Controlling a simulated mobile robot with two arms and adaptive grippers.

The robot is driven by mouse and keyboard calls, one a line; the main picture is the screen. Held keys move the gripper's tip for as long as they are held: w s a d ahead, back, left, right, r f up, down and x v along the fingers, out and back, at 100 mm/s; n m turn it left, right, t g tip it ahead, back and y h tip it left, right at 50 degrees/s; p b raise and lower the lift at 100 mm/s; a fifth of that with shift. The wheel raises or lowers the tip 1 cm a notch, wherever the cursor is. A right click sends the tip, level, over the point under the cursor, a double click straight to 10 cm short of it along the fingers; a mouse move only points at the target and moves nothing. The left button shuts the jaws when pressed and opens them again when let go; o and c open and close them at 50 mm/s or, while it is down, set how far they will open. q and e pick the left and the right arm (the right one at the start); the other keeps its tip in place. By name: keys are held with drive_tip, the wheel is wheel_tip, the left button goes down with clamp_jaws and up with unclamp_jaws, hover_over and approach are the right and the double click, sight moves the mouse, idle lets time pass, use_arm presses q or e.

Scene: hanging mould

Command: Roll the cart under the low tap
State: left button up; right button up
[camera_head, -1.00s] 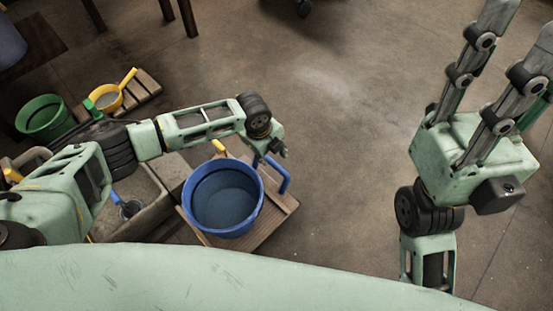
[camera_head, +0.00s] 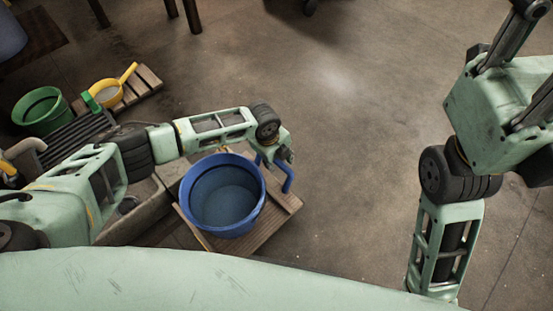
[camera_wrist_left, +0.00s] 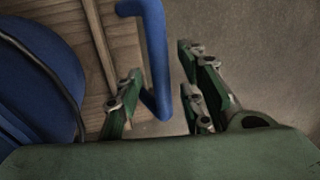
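The cart is a low slatted wooden platform (camera_head: 262,232) carrying a blue bucket (camera_head: 259,200), with a blue bent handle (camera_head: 288,181) on its right side. My left gripper (camera_head: 275,155) is at this handle. In the left wrist view the handle (camera_wrist_left: 156,55) passes between my two open fingers (camera_wrist_left: 160,100), with a gap on the finger side at right. The bucket (camera_wrist_left: 45,75) and platform (camera_wrist_left: 120,50) lie to the left. My right gripper (camera_head: 515,75) is away at the right edge; its finger links stand apart and its tips are cut off. I cannot clearly make out the tap.
A stone trough (camera_head: 120,230) lies left of the cart, partly under my left arm. A beige curved pipe (camera_head: 25,147) shows at the far left. The floor (camera_head: 350,130) to the right is clear.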

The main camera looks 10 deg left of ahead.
use_arm(q)
drive_tip(key=shift+c, duration=0.4)
clamp_jaws()
